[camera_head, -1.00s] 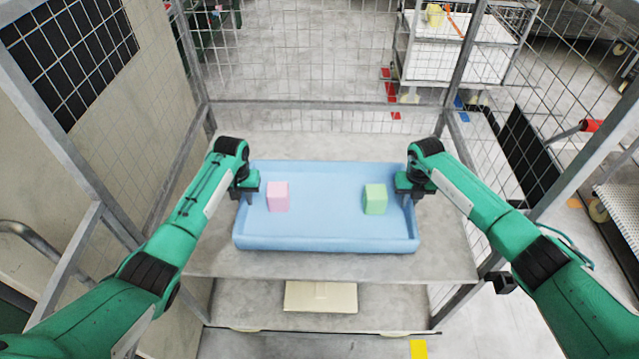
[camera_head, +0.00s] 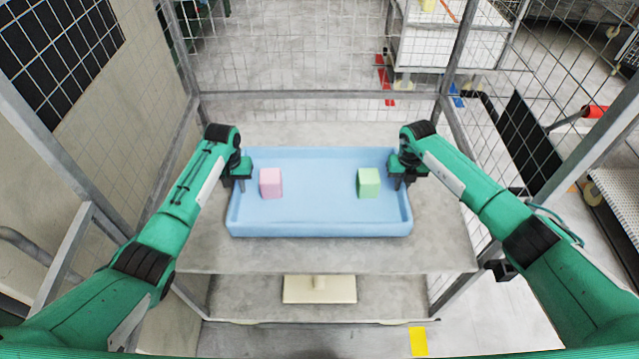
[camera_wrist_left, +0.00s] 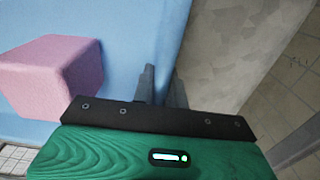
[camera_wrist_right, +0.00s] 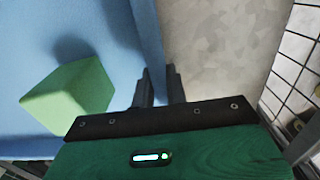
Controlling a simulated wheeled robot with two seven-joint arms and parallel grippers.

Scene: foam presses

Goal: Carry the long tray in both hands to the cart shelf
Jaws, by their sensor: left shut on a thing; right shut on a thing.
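The long light-blue tray (camera_head: 315,228) is level over the grey cart shelf (camera_head: 320,256) in the head view. I cannot tell whether it touches the shelf. A pink block (camera_head: 271,183) stands in its left part and a green block (camera_head: 369,183) in its right part. My left gripper (camera_head: 241,185) is shut on the tray's left wall, and my right gripper (camera_head: 398,183) is shut on its right wall. The wrist views show the left fingers (camera_wrist_left: 163,88) and the right fingers (camera_wrist_right: 158,88) at the tray's walls; the gripped rim is partly hidden.
Wire mesh sides and grey posts (camera_head: 455,55) enclose the shelf at the back and sides. Bare shelf surface shows around the tray. A cream object (camera_head: 320,290) is below, on a lower level. A beige wall (camera_head: 130,110) stands at left, and another cart (camera_head: 450,45) behind.

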